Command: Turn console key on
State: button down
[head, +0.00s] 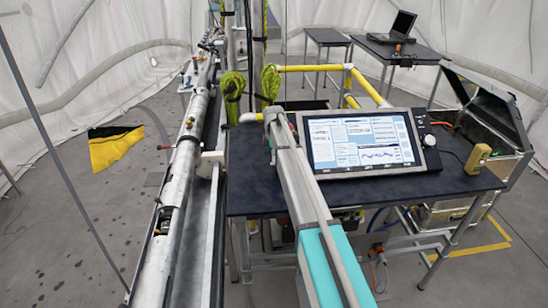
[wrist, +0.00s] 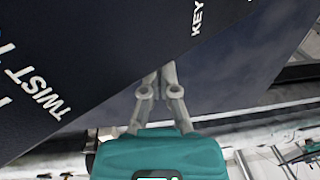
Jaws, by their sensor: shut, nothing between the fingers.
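The console (head: 362,141) stands on the dark table, with a lit screen showing windows and a purple graph. In the wrist view, a dark panel face (wrist: 75,55) fills the upper left, with white lettering reading "TWIST" and "KEY". My gripper (wrist: 161,72) has its two grey fingers together, pointing up at the panel between the two words. The fingertips overlap the panel; I cannot tell if they touch it. The key itself is not visible in either view. In the head view, my arm reaches the console's left edge, and the fingers cannot be made out.
A long metal pipe assembly (head: 185,150) runs along the left. An open metal case (head: 490,115) stands at right. A laptop (head: 402,27) sits on a back table.

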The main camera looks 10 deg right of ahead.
jog(key=shift+f+b, duration=0.55)
jog(key=shift+f, duration=0.2)
jog(key=shift+s+f, duration=0.1)
jog(key=shift+s, duration=0.05)
jog(key=shift+f, duration=0.15)
jog(key=shift+s+t+b, duration=0.4)
jog(key=shift+s+t, duration=0.05)
jog(key=shift+t, duration=0.45)
jog(key=shift+w, duration=1.05)
